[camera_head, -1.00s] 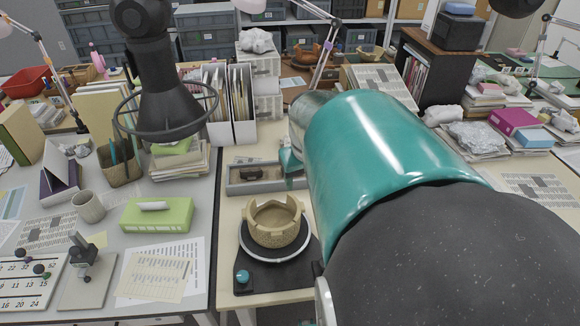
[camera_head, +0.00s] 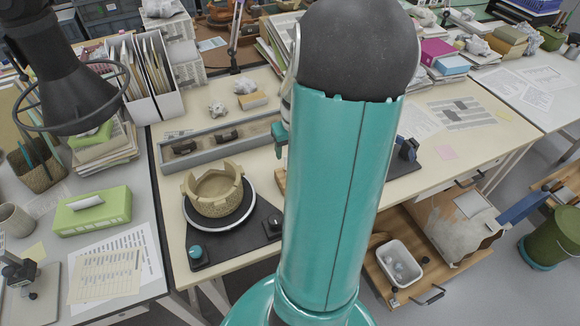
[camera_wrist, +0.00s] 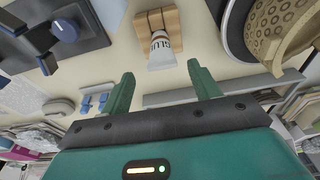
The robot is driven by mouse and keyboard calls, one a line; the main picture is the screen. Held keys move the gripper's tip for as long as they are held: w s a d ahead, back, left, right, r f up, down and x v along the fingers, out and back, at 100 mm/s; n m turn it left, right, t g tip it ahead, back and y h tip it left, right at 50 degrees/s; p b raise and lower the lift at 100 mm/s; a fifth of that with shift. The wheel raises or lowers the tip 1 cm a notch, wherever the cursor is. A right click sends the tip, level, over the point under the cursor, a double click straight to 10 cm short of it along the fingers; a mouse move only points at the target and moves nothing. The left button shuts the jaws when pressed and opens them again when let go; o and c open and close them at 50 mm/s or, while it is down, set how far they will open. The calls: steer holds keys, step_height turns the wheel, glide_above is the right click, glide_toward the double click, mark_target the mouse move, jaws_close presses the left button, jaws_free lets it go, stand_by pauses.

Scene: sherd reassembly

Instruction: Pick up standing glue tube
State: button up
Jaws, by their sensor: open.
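In the wrist view, a white glue tube (camera_wrist: 161,50) with dark lettering stands in a tan wooden holder (camera_wrist: 157,20). My gripper (camera_wrist: 160,72) is open and empty. Its two green fingers point at the tube, one to each side of it in the picture, with the tube just beyond the tips. I see no contact. In the head view, a small piece of the wooden holder (camera_head: 280,181) shows beside my arm. My arm hides the tube and most of the gripper there.
A partly rebuilt tan pot (camera_head: 214,193) sits on a round turntable (camera_head: 192,214) left of my arm and close by at right in the wrist view. A grey tray (camera_head: 245,137) lies behind it. A dark device with a blue knob (camera_wrist: 65,31) stands left of the holder.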

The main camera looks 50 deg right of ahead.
steer(key=f, duration=0.5)
steer(key=shift+w+f, duration=0.4)
steer(key=shift+c, duration=0.2)
steer(key=c, duration=0.8)
